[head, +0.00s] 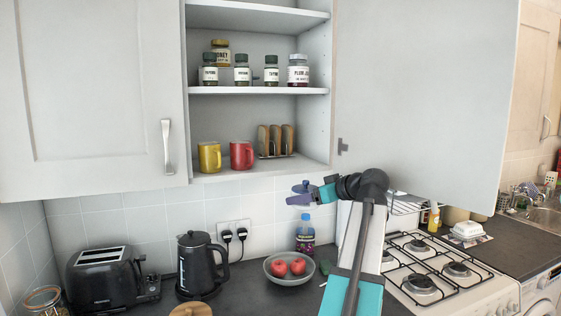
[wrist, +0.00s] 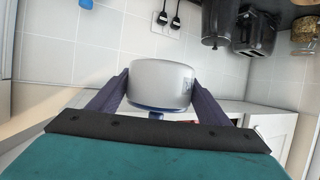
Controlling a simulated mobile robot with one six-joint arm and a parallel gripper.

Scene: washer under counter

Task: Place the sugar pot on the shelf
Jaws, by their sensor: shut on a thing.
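The sugar pot (wrist: 160,82) is a pale grey-white round pot with a blue edge, seen in the wrist view. The two purple fingers of my gripper (wrist: 160,95) press on its opposite sides. In the head view my gripper (head: 301,193) is in front of the tiled wall, below the open cupboard and near its right end. The pot is hard to make out there against the pale tiles. The cupboard has a middle shelf (head: 240,90) with several jars and a bottom shelf (head: 215,176) with a yellow mug (head: 209,157), a red mug (head: 241,155) and a toast rack (head: 276,141).
The open cupboard door (head: 420,90) stands to the right above my arm. A kettle (head: 202,265), a toaster (head: 104,277), a bowl of red fruit (head: 289,280) and a bottle (head: 305,238) stand on the counter. The gas hob (head: 430,270) is at right.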

